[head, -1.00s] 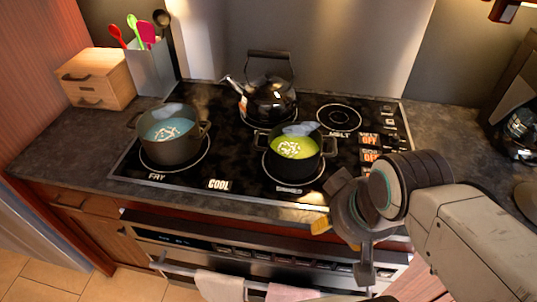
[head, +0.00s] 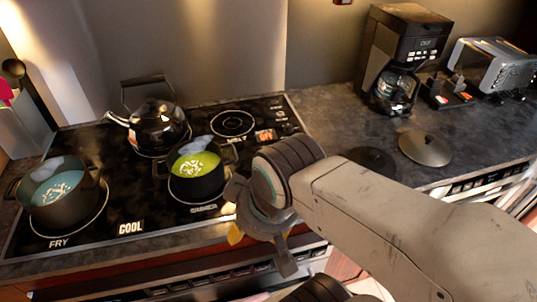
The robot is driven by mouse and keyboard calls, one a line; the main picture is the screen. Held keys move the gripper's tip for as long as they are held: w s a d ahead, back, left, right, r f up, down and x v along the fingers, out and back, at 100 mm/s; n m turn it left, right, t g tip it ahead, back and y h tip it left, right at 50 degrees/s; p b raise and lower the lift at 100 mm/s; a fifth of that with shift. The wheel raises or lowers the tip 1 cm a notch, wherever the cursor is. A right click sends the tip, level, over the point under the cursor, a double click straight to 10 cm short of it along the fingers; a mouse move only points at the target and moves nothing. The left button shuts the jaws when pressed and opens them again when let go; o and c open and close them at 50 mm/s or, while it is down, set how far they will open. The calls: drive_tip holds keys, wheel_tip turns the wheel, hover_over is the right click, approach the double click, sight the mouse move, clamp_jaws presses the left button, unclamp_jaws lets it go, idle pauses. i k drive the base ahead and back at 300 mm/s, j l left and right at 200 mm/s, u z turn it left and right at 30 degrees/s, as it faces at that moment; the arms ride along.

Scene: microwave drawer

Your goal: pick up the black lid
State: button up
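A black lid (head: 372,158) lies on the dark counter right of the stove in the head view, partly hidden behind my arm. A larger grey-brown lid (head: 425,150) with a small knob lies just right of it. My gripper (head: 262,247) hangs in front of the stove's front edge, left of the black lid and apart from it. Its fingers look spread, with nothing seen between them.
A black pot with green soup (head: 195,172), a pot with blue soup (head: 56,190) and a black kettle (head: 160,125) stand on the stove. A coffee maker (head: 405,50) and a toaster (head: 495,65) stand at the back right.

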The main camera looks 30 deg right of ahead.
sight(376, 160)
drive_tip(key=k+l+u, duration=0.15)
drive_tip(key=l+u, duration=0.2)
drive_tip(key=u, duration=0.15)
drive_tip(key=k+l+u, duration=0.15)
drive_tip(key=l+u, duration=0.2)
drive_tip(key=u, duration=0.15)
drive_tip(key=k+l+u, duration=0.15)
drive_tip(key=u, duration=0.25)
drive_tip(key=k+l+u, duration=0.15)
drive_tip(key=l+u, duration=0.25)
drive_tip(key=k+l+u, duration=0.1)
drive_tip(key=u, duration=0.3)
drive_tip(key=k, duration=0.1)
